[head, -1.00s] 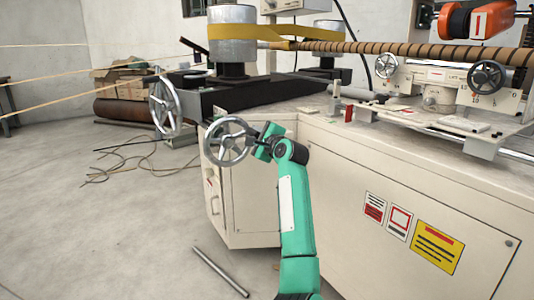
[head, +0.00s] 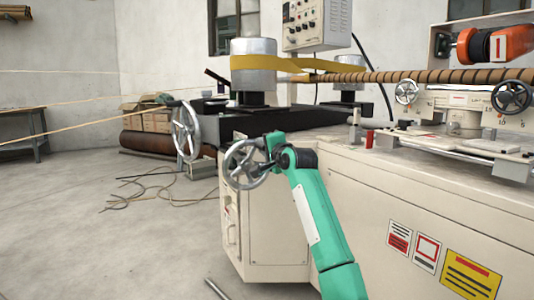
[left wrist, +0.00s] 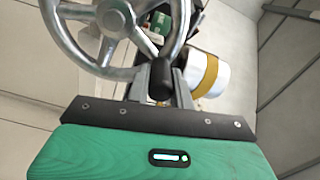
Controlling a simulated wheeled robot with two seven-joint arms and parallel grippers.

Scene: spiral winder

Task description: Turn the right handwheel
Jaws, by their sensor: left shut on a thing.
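The right handwheel (head: 232,178) of the pair at the machine's left end is a silver spoked wheel on the front of a cream cabinet (head: 275,225). The left handwheel (head: 176,136) stands further back. My left gripper (head: 273,148) is at the right wheel's upper right rim in the head view. In the left wrist view the wheel (left wrist: 104,72) fills the upper left, and its dark handle knob (left wrist: 160,82) is between my left fingers (left wrist: 160,90), which are shut on it. My right gripper is in neither view.
The long cream machine body (head: 400,190) takes up the right side. Loose cable (head: 145,190) and a metal rod (head: 217,288) lie on the floor. Open floor is at left.

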